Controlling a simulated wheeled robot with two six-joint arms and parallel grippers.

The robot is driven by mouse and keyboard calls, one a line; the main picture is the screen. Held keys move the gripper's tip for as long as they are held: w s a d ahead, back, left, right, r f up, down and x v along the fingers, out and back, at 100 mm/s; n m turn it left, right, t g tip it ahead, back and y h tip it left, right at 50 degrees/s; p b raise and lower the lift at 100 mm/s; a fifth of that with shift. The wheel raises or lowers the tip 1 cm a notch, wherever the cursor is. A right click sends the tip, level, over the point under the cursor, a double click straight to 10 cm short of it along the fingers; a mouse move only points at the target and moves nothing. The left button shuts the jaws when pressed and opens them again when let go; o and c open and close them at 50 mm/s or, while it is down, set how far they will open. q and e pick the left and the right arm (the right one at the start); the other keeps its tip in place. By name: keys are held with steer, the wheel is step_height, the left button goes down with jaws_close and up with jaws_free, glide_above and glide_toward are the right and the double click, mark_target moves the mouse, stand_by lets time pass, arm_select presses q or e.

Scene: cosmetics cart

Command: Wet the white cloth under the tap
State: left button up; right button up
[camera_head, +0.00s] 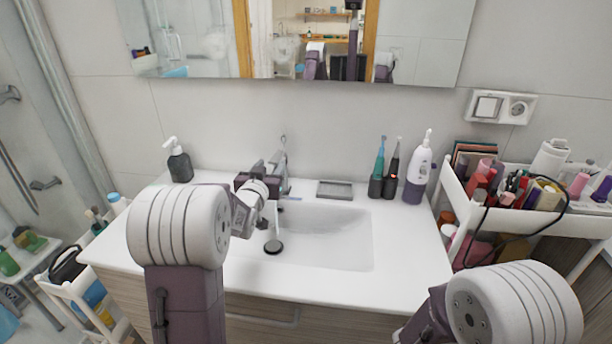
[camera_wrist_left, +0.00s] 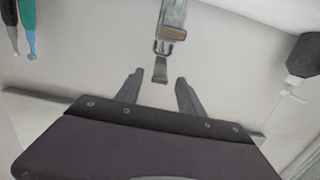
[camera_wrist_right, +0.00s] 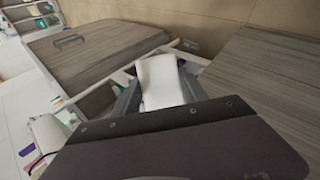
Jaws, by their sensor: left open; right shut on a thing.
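The tap (camera_head: 284,180) stands at the back of the white sink (camera_head: 335,240). My left gripper (camera_head: 276,165) is at the tap. In the left wrist view, the gripper (camera_wrist_left: 158,88) is open, with the tap's lever (camera_wrist_left: 160,70) showing between and just beyond its fingers, apparently touching neither. The white cloth (camera_wrist_right: 160,80) shows in the right wrist view. My right gripper (camera_wrist_right: 160,92) is shut on it, low beside wooden cabinet fronts. The cloth and the right gripper's fingers are out of the head view.
A dark soap dispenser (camera_head: 179,163) stands left of the sink. A grey soap dish (camera_head: 335,190), toothbrushes (camera_head: 378,168) and a white-and-purple bottle (camera_head: 418,172) stand at the back right. A full cosmetics cart (camera_head: 575,222) is at the right. The basin is clear, with a dark drain (camera_head: 273,246).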

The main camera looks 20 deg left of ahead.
arm_select(q)
steer(key=v, duration=0.8)
steer(key=shift+s+d, duration=0.15)
steer(key=shift+s, duration=0.1)
